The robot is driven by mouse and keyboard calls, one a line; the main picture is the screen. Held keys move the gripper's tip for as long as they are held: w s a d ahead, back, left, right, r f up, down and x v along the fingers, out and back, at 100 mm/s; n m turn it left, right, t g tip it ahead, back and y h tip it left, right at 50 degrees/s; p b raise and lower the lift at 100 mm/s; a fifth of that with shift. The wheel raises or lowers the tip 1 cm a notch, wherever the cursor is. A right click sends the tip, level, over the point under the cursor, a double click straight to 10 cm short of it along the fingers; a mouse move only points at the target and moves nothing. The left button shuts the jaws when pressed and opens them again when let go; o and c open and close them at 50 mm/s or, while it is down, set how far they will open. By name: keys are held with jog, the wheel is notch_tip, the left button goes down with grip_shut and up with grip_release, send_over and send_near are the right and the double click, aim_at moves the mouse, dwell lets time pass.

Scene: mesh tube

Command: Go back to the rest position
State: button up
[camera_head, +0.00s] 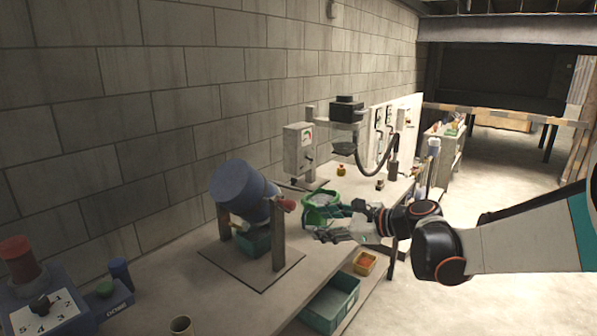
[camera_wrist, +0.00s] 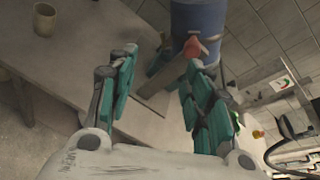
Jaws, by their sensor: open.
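My gripper (camera_head: 335,222) is at the end of my arm, which reaches in from the right of the head view. It hovers over the front edge of the workbench (camera_head: 205,306), just right of the blue drum. In the wrist view my gripper (camera_wrist: 160,75) has its two teal fingers spread wide with nothing between them. The blue drum (camera_head: 240,190) is tilted on a stand with two posts. Its red knob (camera_head: 289,204) is close to my fingers in the head view and shows beyond the right fingertip in the wrist view (camera_wrist: 193,46).
A beige cup (camera_head: 181,326) stands at the front. A gauge box (camera_head: 299,148) stands behind. Floor at right is clear.

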jog(key=s+d+f+n+h, duration=0.1)
jog(key=s+d+n+h, duration=0.2)
jog(key=s+n, duration=0.3)
jog(key=s+d+f+n+h, duration=0.2)
jog(key=s+d+n+h, duration=0.2)
jog(key=s, duration=1)
jog(key=s+d+f+n+g+h, duration=0.1)
jog(key=s+d+n+h, duration=0.3)
jog(key=s+n, duration=0.6)
jog(key=shift+s+d+f, duration=0.6)
jog(key=shift+d+f, duration=0.15)
jog(key=shift+d, duration=0.05)
